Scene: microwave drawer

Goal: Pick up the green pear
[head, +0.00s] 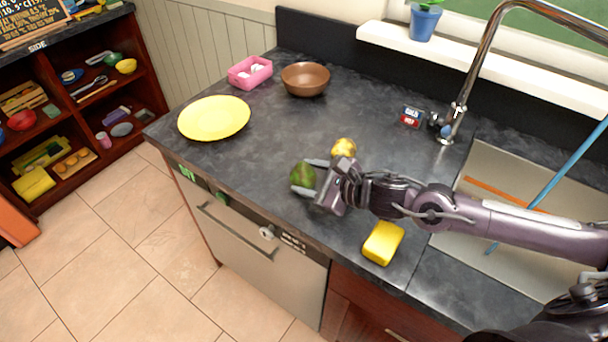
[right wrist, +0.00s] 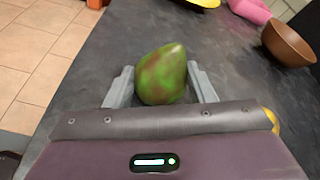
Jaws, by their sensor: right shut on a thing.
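The green pear (head: 302,175), with reddish-brown patches, is at the front edge area of the dark counter. In the right wrist view the pear (right wrist: 162,75) sits between the two grey fingers. My right gripper (head: 305,177) is shut on the pear, with a finger on each side of it; the fingers also show in the right wrist view (right wrist: 161,88). I cannot tell whether the pear still touches the counter. My left gripper is not in view.
A yellow fruit (head: 344,147) lies just behind my right gripper. A yellow sponge (head: 383,243) lies near the front edge. A yellow plate (head: 214,117), pink basket (head: 250,72) and brown bowl (head: 305,79) stand farther left. The sink (head: 475,165) is at right.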

